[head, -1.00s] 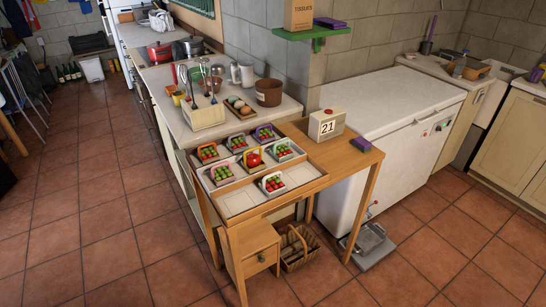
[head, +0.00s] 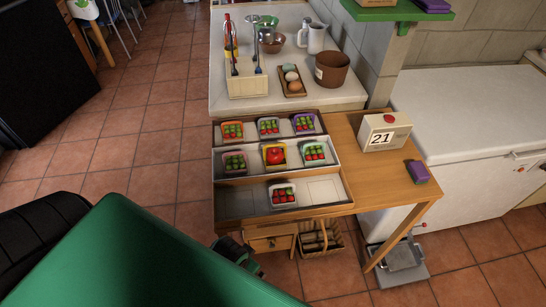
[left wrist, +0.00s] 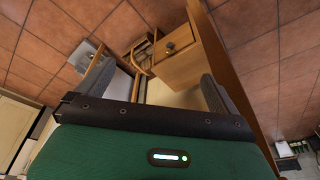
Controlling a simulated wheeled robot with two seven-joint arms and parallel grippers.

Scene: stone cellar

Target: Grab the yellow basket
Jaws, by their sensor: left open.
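The yellow basket (head: 275,163) stands in the middle row of the stepped display on the wooden table, with one large red round item in it. A grey basket (head: 234,163) is on its left and a white basket with a green rim (head: 314,155) on its right. My left gripper (head: 238,254) is low in front of the table, below and left of the display, partly hidden by my green arm. In the left wrist view its two fingers (left wrist: 160,85) are spread apart with nothing held between them. My right gripper is not in view.
Orange, white and purple baskets fill the back row; a white one (head: 283,196) is in front. A drawer (head: 268,241) and wicker basket (head: 321,241) are below the tabletop.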

